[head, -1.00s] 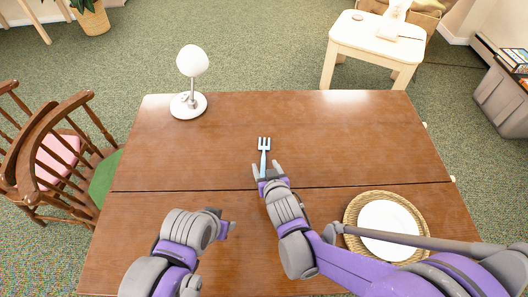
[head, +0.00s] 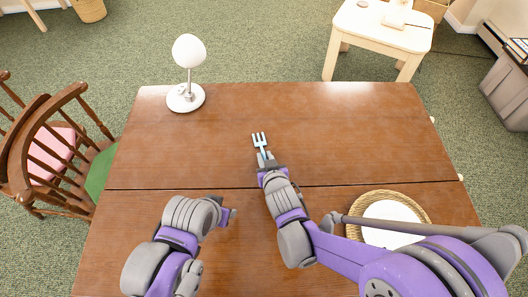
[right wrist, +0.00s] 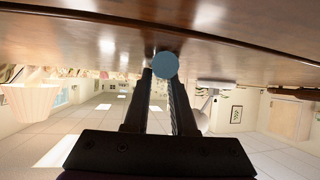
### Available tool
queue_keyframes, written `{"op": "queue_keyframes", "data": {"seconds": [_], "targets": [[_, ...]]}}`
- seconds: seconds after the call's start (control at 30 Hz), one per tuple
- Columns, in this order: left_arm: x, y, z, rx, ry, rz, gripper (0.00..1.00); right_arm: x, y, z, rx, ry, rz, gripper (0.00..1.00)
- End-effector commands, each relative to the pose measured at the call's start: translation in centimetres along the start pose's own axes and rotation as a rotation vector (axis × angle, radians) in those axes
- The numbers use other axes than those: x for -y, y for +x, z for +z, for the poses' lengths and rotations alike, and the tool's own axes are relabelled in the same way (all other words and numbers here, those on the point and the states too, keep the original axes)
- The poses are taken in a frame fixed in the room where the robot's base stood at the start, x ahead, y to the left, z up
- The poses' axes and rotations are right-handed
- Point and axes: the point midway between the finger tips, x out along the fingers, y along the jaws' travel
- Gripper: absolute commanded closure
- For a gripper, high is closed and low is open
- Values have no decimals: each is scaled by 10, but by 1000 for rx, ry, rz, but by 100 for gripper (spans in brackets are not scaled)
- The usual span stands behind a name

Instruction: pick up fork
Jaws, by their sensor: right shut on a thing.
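The light blue fork (head: 260,142) is over the middle of the brown table, tines pointing away from me. My right gripper (head: 267,161) is shut on its handle. In the right wrist view the round blue handle end (right wrist: 165,65) shows between the two dark fingers of the right gripper (right wrist: 160,82), close to the table surface. I cannot tell whether the fork still touches the table. My left gripper (head: 228,214) is over the near left part of the table, apart from the fork; its fingers are too small to read.
The wooden table (head: 330,130) is mostly clear. A white lamp (head: 188,72) stands at its far left corner. A white plate (head: 392,219) in a wicker mat (head: 358,208) lies at the right, partly behind my right arm. Chairs (head: 50,150) stand left.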

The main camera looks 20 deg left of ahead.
Motion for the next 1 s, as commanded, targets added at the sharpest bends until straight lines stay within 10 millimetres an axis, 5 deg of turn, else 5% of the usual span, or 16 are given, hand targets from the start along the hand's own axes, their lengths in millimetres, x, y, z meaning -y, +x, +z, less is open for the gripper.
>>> {"op": "queue_keyframes", "data": {"seconds": [0.37,0.67,1.0], "targets": [[0,-1,0,0,0,0,50,0,-2,-3,0,0,0,100],[0,-11,-6,-4,0,0,50,0,-18,-32,-1,-2,0,100],[0,-12,-6,-4,0,0,50,0,-86,6,0,0,-1,100]]}}
